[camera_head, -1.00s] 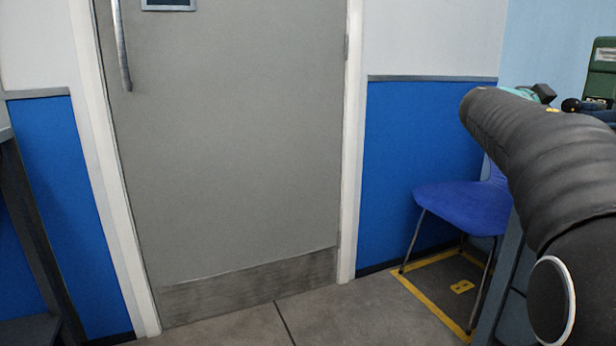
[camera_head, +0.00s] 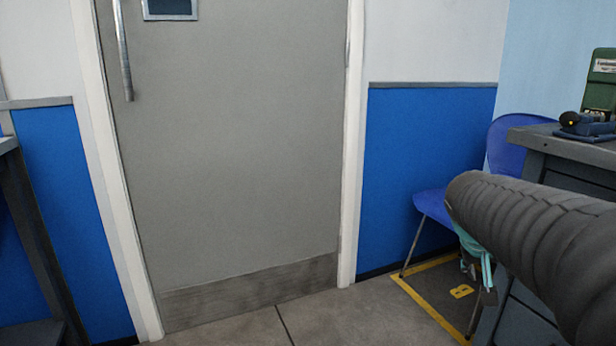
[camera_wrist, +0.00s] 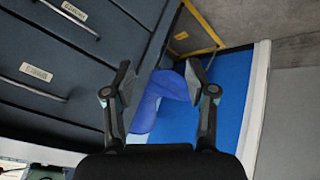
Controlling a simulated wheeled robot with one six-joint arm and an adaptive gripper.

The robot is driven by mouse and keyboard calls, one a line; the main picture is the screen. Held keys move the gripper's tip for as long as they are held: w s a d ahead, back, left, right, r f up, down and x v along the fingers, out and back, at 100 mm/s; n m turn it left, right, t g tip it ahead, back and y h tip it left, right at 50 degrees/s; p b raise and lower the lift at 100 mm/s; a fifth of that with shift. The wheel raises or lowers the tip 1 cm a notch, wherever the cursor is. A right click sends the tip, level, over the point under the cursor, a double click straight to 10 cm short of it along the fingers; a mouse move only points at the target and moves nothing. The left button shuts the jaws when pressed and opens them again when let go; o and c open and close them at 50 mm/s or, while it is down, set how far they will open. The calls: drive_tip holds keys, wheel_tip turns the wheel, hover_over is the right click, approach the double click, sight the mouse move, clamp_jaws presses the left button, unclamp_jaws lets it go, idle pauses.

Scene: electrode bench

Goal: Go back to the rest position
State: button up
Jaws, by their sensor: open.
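My gripper (camera_wrist: 158,84) shows in the wrist view with its two fingers spread apart and nothing between them. Behind the gap are a blue chair (camera_wrist: 150,105) and the blue lower wall. In the head view my dark sleeved arm reaches in from the right edge, in front of the chair (camera_head: 430,205) and the bench. Part of the gripper hangs below the arm's end there, mostly hidden by the arm.
A grey bench (camera_head: 565,150) at the right carries a dark tool (camera_head: 585,124) and a green box (camera_head: 602,80). Its labelled drawers (camera_wrist: 60,60) lie left of the gripper in the wrist view. A closed grey door (camera_head: 235,150) stands ahead. The floor (camera_head: 330,315) before it is clear.

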drive_tip(key=s+a+n+t+y+p, duration=0.1)
drive_tip(key=s+a+n+y+p, duration=0.3)
drive_tip(key=s+a, duration=1.3)
drive_tip(key=a+y+p, duration=0.1)
drive_tip(key=y+p, duration=0.1)
drive_tip(key=p, duration=0.1)
drive_tip(key=shift+r, duration=0.3)
drive_tip(key=shift+a, duration=0.1)
drive_tip(key=shift+c, duration=1.4)
